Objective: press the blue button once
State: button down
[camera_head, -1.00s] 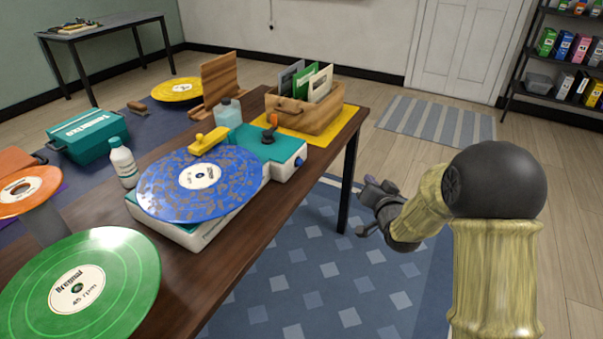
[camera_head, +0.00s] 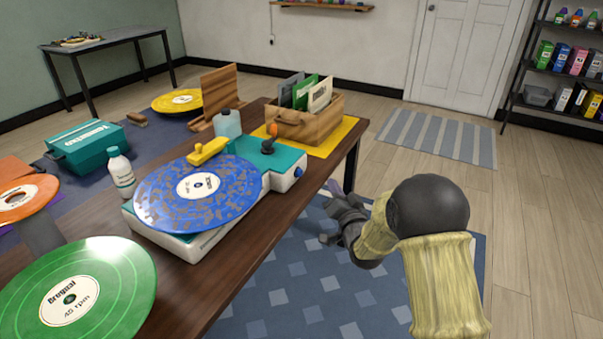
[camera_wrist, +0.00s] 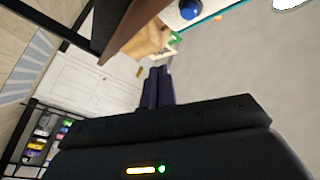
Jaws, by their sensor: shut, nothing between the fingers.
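The blue button (camera_head: 298,171) is a small dome on the right end of the white and teal record player (camera_head: 278,158), on its side facing my arm. In the wrist view the blue button (camera_wrist: 190,9) shows at the top edge, ahead of and to the right of my fingertips. My gripper (camera_head: 333,188) is off the table's right edge, to the right of and a little lower than the button in the head view. In the wrist view my gripper (camera_wrist: 160,70) has its dark fingers together and empty. It is apart from the button.
The dark wooden table (camera_head: 232,290) carries the player, a wooden record crate (camera_head: 310,128), a white bottle (camera_head: 121,172) and a green record (camera_head: 110,275). The table's edge and black leg (camera_head: 352,168) are near my gripper. The floor behind is open.

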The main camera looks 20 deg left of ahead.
aim_at(309, 190)
jog(key=a, duration=0.5)
jog(key=shift+w+a, duration=0.1)
jog(key=shift+w, duration=0.1)
jog(key=shift+w+a, duration=0.1)
jog(key=shift+a, duration=0.55)
jog(key=shift+a, duration=0.1)
dwell(1.2)
jog(key=shift+a, duration=0.3)
jog(key=shift+a, duration=0.15)
dwell(0.4)
